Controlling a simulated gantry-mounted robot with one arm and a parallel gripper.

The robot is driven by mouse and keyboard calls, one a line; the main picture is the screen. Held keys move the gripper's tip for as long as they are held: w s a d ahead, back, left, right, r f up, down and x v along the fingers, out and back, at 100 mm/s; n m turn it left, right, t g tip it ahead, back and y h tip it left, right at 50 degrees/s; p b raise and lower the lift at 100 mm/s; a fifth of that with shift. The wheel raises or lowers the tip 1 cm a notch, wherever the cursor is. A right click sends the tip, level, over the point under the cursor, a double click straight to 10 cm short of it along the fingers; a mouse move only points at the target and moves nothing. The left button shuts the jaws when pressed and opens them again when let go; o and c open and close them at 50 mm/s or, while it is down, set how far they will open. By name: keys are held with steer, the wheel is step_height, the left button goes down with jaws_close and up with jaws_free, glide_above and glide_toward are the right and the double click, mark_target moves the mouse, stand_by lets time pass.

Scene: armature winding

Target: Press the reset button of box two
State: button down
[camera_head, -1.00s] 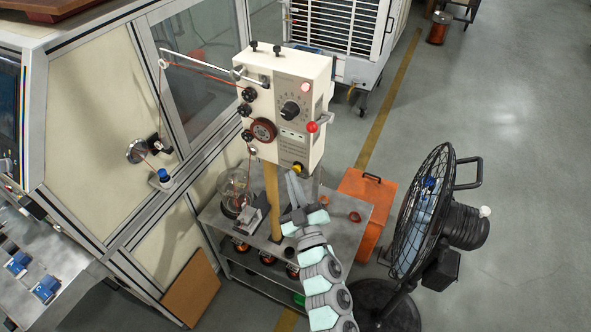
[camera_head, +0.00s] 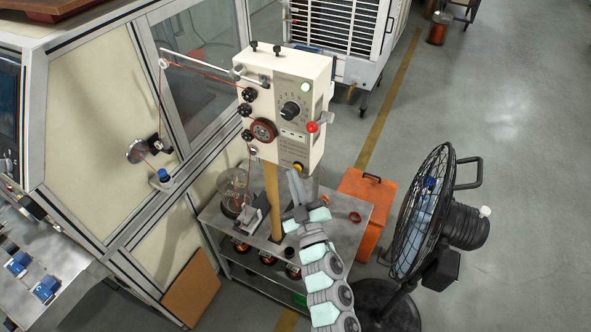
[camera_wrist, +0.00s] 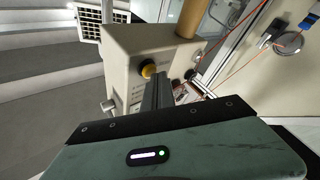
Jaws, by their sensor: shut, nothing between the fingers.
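A cream tension box (camera_head: 285,110) on a wooden post carries dials, pulleys and a lit pale-green lamp (camera_head: 305,88). It also shows in the wrist view (camera_wrist: 128,48). No number on it is readable. In the wrist view the fingertips (camera_wrist: 158,80) are close beside the button. I cannot tell for certain whether they touch it.
Below is a grey cart (camera_head: 345,222) with a glass dome. An orange bin (camera_head: 367,205) and a black fan (camera_head: 425,210) stand to the right.

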steer(key=shift+s+a+f, duration=0.1)
steer(key=shift+s+a, duration=0.25)
steer(key=shift+s, duration=0.4)
steer(key=shift+s+a+b, duration=0.1)
steer(key=shift+s+a, duration=0.3)
steer(key=shift+s, duration=0.3)
steer(key=shift+s+a+b, duration=0.15)
steer(key=shift+s+a, duration=0.3)
steer(key=shift+s, duration=0.3)
steer(key=shift+s+a+b, duration=0.1)
steer(key=shift+s+a, duration=0.3)
steer(key=shift+s, duration=0.3)
